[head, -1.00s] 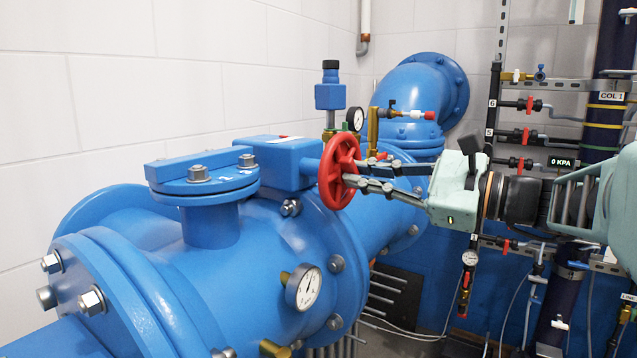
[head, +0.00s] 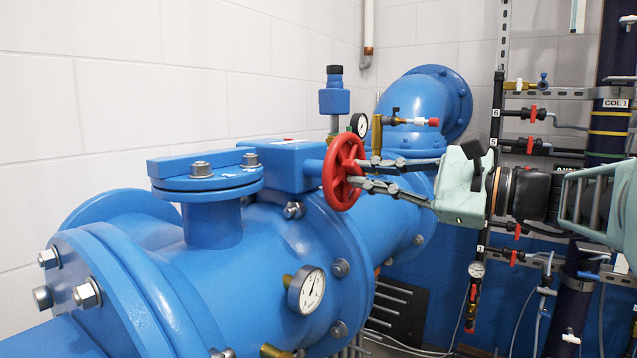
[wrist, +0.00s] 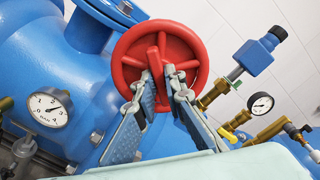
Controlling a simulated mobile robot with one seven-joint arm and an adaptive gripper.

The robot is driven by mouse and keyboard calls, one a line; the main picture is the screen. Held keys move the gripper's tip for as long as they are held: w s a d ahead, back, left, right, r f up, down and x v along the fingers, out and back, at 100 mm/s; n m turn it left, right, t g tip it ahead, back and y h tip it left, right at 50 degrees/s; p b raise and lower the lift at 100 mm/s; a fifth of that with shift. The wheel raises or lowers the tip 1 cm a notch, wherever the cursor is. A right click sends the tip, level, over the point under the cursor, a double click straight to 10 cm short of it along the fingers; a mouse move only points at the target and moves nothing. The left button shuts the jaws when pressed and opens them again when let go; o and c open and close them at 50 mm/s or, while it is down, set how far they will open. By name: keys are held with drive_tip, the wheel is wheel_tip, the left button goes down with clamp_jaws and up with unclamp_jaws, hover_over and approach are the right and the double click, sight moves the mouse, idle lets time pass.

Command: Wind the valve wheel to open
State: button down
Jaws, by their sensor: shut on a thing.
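The valve wheel (head: 343,171) is red and stands upright on the side of a blue valve housing (head: 284,166). In the wrist view the wheel (wrist: 160,62) faces me, with a raised red bar across its middle. My gripper (head: 362,175) reaches it from the right in the head view. In the wrist view the two fingers of my gripper (wrist: 160,78) are closed in on either side of the bar's lower part and hold it. The fingertips cover part of the wheel's middle.
A pressure gauge (head: 306,290) sits on the large blue pipe body below the wheel. A smaller gauge (head: 359,124) and a brass fitting (head: 376,135) stand close behind the wheel. A rack with red-handled taps (head: 533,114) is at the right.

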drive_tip(key=shift+f+n+b, duration=0.2)
drive_tip(key=shift+n+b, duration=0.9)
drive_tip(key=shift+b, duration=0.1)
drive_tip(key=shift+r, duration=0.15)
drive_tip(key=shift+n+b, duration=0.3)
drive_tip(key=shift+b, duration=0.1)
drive_tip(key=n+b, duration=0.3)
drive_tip(key=shift+b, duration=0.3)
drive_tip(key=c, duration=1.9)
unclamp_jaws()
drive_tip(key=shift+d, duration=0.1)
drive_tip(key=v, duration=0.8)
drive_tip(key=shift+p, duration=0.3)
